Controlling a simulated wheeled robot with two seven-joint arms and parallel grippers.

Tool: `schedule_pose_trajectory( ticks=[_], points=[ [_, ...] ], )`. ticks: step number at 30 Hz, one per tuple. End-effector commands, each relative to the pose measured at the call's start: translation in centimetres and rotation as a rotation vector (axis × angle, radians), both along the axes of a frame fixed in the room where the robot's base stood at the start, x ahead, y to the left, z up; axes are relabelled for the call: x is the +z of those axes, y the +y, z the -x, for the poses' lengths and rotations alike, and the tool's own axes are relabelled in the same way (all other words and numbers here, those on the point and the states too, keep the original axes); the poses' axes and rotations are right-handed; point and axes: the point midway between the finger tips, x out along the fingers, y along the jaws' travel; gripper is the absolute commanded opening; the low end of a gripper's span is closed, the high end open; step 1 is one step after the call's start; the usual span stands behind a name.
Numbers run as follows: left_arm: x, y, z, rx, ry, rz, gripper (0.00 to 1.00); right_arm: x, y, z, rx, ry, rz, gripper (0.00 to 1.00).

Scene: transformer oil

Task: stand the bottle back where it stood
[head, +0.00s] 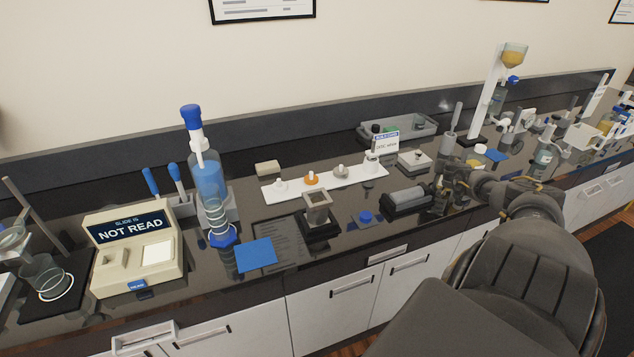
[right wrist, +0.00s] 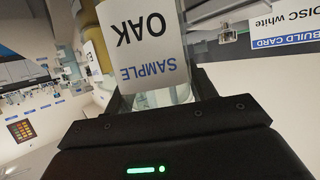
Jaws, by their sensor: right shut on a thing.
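The bottle (right wrist: 145,42) fills the middle of the right wrist view. It has a white label reading SAMPLE OAK, upside down in that picture, and clear glass shows below the label. My right gripper (right wrist: 152,95) is shut on it, with a dark finger on each side. In the head view my right gripper (head: 445,182) is over the right part of the bench, where my arm comes in from the right. The bottle is hard to make out there, and I cannot tell whether its base touches the bench. My left gripper is in neither view.
A white strip (head: 325,181) with several small pieces and the white build card (head: 386,142) stand left of my right gripper. A dark block with a grey cylinder (head: 408,197) is close by. A grey tray (head: 412,129) is behind. A tall funnel stand (head: 490,95) rises to the right.

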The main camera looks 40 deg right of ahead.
Motion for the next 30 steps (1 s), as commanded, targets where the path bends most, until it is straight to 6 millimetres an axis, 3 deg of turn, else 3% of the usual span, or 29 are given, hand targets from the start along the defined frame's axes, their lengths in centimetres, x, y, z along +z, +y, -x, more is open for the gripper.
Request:
schedule_pose_trajectory(
  ticks=[21,22,27,30],
  points=[
    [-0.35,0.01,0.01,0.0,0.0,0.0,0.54,-0.51,-0.04,-0.05,0.001,-0.002,0.002,0.17],
    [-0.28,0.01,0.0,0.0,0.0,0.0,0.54,-0.4,-0.04,-0.05,0.001,-0.001,0.003,0.6],
    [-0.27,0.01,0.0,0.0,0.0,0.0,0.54,-0.45,-0.03,-0.03,0.0,-0.001,0.002,0.82],
    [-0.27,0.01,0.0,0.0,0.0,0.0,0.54,-0.48,-0.02,-0.03,0.0,0.0,0.001,0.82]
  ],
)
